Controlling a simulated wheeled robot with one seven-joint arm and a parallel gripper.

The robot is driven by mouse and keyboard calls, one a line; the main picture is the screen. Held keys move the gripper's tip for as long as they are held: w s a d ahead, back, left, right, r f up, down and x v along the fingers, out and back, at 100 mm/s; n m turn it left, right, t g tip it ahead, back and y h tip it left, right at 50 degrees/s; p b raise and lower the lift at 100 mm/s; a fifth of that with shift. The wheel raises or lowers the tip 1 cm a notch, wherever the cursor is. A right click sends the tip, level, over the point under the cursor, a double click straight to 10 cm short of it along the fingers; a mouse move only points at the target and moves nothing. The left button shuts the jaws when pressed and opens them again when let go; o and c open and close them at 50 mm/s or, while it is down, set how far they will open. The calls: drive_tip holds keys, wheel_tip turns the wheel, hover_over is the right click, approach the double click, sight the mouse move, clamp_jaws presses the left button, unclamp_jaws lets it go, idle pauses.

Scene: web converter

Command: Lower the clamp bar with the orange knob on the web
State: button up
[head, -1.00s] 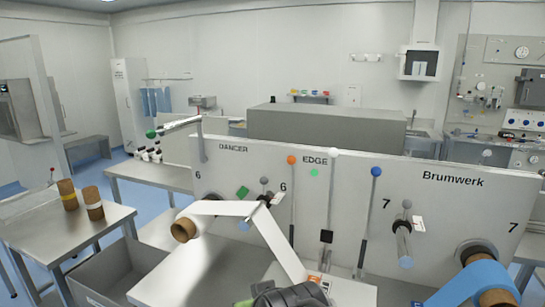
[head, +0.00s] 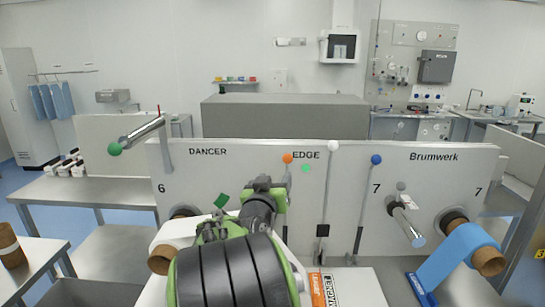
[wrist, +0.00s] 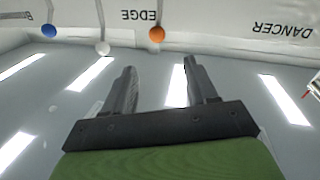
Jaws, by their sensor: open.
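The orange knob (head: 288,158) sits at the top of an upright lever on the white machine panel (head: 230,165), beside the EDGE label. Most of the lever below it is hidden behind my arm. In the wrist view, which is upside down, the orange knob (wrist: 156,34) shows beyond the fingertips, roughly in line with the gap between them. My gripper (wrist: 160,68) is open and empty, apart from the knob. In the head view my gripper (head: 266,184) is just below and left of the knob. The web (head: 172,240) is mostly hidden by my arm.
A white knob (head: 333,146) and a blue knob (head: 376,159) top levers to the right. A green-knobbed bar (head: 115,149) juts out at left. A blue roll (head: 450,256) and a metal roller (head: 408,228) stick out at right.

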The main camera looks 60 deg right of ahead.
drive_tip(key=p, duration=0.1)
approach(286, 160)
drive_tip(key=p+x, duration=0.3)
drive_tip(key=x, duration=0.8)
drive_tip(key=shift+s+d+r, duration=0.1)
drive_tip(key=shift+d+r, duration=0.05)
drive_tip(key=shift+d, duration=0.25)
clamp_jaws()
